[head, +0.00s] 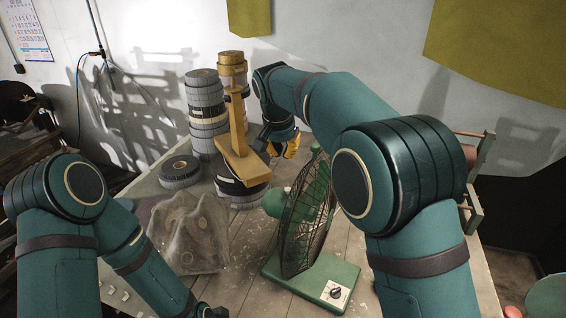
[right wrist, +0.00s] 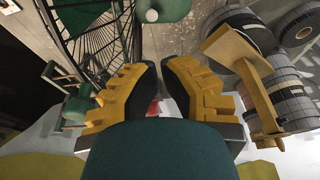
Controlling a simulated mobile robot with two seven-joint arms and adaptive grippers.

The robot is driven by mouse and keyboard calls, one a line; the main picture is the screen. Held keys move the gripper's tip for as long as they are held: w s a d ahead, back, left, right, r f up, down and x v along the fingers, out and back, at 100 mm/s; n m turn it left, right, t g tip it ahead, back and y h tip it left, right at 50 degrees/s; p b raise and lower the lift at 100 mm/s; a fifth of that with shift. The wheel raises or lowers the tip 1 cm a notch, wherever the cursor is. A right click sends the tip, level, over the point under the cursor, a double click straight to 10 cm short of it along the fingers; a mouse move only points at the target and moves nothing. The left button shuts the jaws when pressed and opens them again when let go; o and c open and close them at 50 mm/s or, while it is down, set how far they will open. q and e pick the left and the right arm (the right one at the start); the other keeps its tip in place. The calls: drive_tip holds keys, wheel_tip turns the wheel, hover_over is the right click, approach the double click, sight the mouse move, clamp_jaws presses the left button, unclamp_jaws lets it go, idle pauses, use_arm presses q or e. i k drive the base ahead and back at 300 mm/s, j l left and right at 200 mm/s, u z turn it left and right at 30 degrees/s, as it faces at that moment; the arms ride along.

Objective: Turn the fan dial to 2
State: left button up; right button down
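The green fan (head: 312,283) stands on the wooden table with its wire grille upright on the base. Its dial (head: 336,293) is a small black knob on a white plate at the base's front right. The number it points to is too small to read. My right gripper (head: 287,148) is behind and above the fan, near the wooden tape stand, away from the dial. In the right wrist view its yellow fingers (right wrist: 161,68) are apart with nothing between them. The fan's grille (right wrist: 95,32) shows there to their left.
Stacks of grey tape (head: 206,110) and brown tape (head: 232,68) stand at the back.

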sight(335, 294)
drive_tip(key=k, duration=1)
